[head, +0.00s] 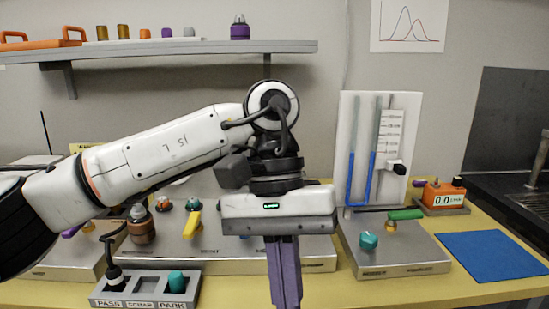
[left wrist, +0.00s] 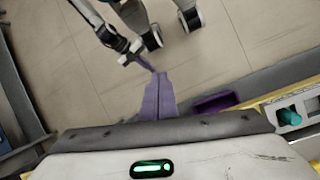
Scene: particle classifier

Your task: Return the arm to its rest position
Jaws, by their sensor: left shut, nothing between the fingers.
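My left gripper (head: 286,300) hangs down in front of the bench in the head view, with its arm reaching in from the left. Its purple fingers are together with nothing between them. The left wrist view shows the shut fingers (left wrist: 160,78) over the floor near the bench edge. A second, purple-tipped gripper, my right one (left wrist: 140,60), shows in the left wrist view above the floor, small and far off; its finger gap is unclear. It is not in the head view.
The yellow bench (head: 400,290) holds a manometer panel (head: 345,130), a blue mat (head: 490,255), an orange meter (head: 445,195) and a grey rack (head: 145,303) with labelled slots. A purple bin (left wrist: 215,101) is below the bench edge. A shelf (head: 180,48) runs along the wall.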

